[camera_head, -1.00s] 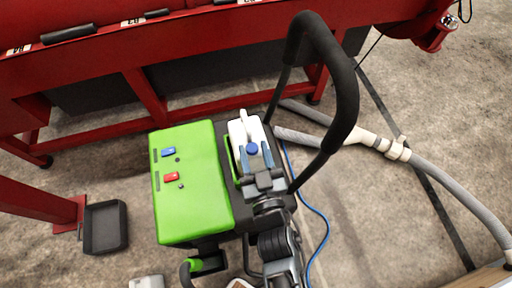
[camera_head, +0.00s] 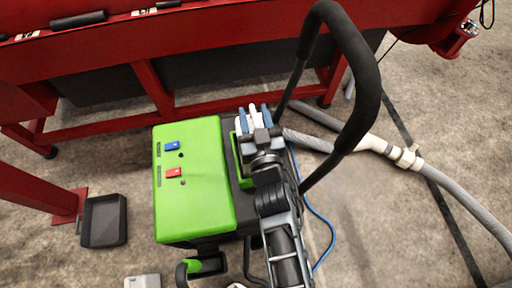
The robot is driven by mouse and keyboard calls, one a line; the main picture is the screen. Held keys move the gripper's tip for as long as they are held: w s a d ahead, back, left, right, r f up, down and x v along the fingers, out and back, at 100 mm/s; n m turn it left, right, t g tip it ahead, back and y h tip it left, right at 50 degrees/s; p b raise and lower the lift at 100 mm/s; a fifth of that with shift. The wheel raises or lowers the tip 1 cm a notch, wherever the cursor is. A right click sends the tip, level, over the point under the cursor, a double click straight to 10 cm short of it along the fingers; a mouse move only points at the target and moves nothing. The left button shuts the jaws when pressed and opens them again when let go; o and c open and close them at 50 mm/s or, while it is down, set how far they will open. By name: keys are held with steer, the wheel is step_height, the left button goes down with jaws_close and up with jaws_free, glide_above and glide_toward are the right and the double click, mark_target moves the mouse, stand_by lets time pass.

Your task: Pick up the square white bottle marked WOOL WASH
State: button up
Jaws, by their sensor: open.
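A white bottle (camera_head: 255,117) shows only as a small white part between the fingers of my gripper (camera_head: 254,110). The rest of it is hidden behind the gripper and wrist, and no marking can be read. It is on the dark cart beside the green box (camera_head: 195,190). My gripper reaches over it with its blue-tipped fingers open, one on each side of the white part. I cannot tell whether the fingers touch it.
A black loop handle (camera_head: 345,75) rises close to the right of my arm. A red frame (camera_head: 210,105) stands behind the cart. A grey hose (camera_head: 450,190) and a blue cable (camera_head: 325,225) lie on the floor at the right. A dark tray (camera_head: 103,220) lies at the left.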

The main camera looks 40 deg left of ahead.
steer(key=shift+c, duration=0.3)
jaws_close()
stand_by(1.0)
steer(key=shift+r, duration=0.2)
